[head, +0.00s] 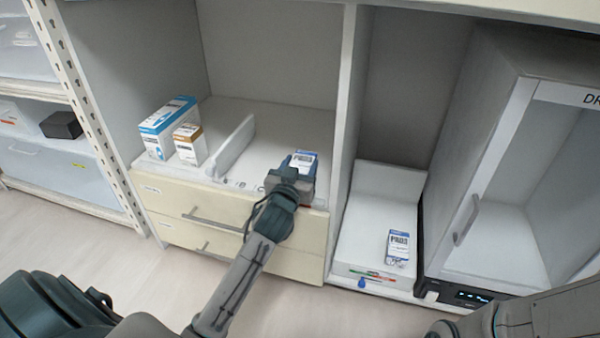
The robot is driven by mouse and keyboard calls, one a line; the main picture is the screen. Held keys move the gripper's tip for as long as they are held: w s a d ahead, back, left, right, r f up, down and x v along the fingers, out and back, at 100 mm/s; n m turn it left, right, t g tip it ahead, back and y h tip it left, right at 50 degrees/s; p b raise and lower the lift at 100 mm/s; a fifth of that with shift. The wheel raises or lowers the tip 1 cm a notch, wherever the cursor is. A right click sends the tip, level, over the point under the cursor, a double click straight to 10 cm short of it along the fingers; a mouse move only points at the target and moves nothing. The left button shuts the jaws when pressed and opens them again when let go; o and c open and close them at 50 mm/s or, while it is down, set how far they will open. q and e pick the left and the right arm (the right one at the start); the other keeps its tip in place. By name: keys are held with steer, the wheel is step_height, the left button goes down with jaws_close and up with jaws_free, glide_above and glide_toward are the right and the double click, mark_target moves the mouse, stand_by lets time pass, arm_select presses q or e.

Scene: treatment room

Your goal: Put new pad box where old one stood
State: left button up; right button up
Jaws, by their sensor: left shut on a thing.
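My left gripper (291,181) is shut on a white and blue pad box (305,160), at the front right of the left bay's shelf. The gripper hides the lower part of this box, so I cannot tell if it rests on the shelf. A second white and blue pad box (398,247) with a similar label stands near the front of the white tray (362,240) in the middle bay. My right gripper is out of view; only part of my right arm shows at the bottom right.
A blue and white carton (157,135) and a brown-topped carton (188,146) stand left of a white divider (233,146). Drawers (180,212) lie below. An upright panel (345,130) separates the bays. A glass-fronted cabinet (520,170) stands right. The tray's left part is clear.

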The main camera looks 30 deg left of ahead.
arm_select(q)
steer(key=shift+f, duration=0.1)
steer(key=o, duration=1)
steer(key=shift+s, duration=0.1)
steer(key=shift+p+v, duration=1.85)
steer(key=shift+v, duration=4.05)
